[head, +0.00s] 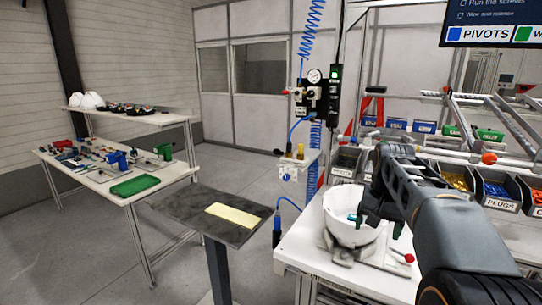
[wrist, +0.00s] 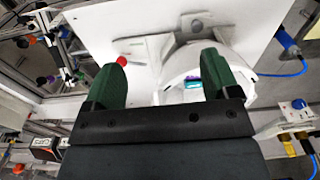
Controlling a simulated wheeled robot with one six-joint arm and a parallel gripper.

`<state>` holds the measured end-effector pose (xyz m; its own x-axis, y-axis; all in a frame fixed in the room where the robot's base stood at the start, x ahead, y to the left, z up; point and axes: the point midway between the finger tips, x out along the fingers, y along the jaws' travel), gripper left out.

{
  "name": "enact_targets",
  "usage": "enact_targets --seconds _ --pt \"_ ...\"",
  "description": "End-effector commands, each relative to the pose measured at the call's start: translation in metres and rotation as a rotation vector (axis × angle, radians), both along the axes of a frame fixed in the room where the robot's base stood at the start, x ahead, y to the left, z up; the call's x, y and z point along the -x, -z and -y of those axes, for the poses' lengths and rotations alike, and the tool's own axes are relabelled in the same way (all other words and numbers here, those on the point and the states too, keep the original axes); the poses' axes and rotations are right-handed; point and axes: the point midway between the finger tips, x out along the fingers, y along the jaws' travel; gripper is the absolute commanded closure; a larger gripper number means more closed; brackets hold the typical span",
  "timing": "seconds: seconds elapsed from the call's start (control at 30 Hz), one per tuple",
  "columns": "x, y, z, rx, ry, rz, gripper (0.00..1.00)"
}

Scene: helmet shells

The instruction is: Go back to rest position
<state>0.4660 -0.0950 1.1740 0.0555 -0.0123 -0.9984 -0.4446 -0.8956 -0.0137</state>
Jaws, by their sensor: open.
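My gripper (head: 368,218) is at the right in the head view, in front of and partly over a white helmet shell (head: 342,207). In the wrist view my gripper (wrist: 165,80) shows two green fingers spread apart with nothing between them. The white shell (wrist: 244,88) lies beyond the fingers there, partly hidden by the right one. A small teal and purple spot (wrist: 192,83) shows at the shell between the fingers. Whether the gripper touches the shell, I cannot tell.
The shell sits on a white workbench (head: 300,252) with bins (head: 497,190) along its back. A tool table (head: 112,187) is further left. Open floor lies between.

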Motion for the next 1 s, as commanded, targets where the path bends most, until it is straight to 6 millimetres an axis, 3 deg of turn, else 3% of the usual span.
enact_targets --seconds 0.03,0.27,0.47,0.67,0.8,1.0 --pt "-0.001 0.012 0.0 -0.001 -0.013 -0.006 0.19" --pt "0.009 0.039 -0.005 0.01 -0.078 0.023 0.19" --pt "0.035 0.064 -0.022 0.026 -0.165 0.067 0.19" --pt "0.083 0.094 -0.051 0.05 -0.288 0.136 0.19" --pt "0.127 0.117 -0.073 0.068 -0.379 0.197 0.19" --pt "0.164 0.129 -0.09 0.073 -0.439 0.238 0.19"
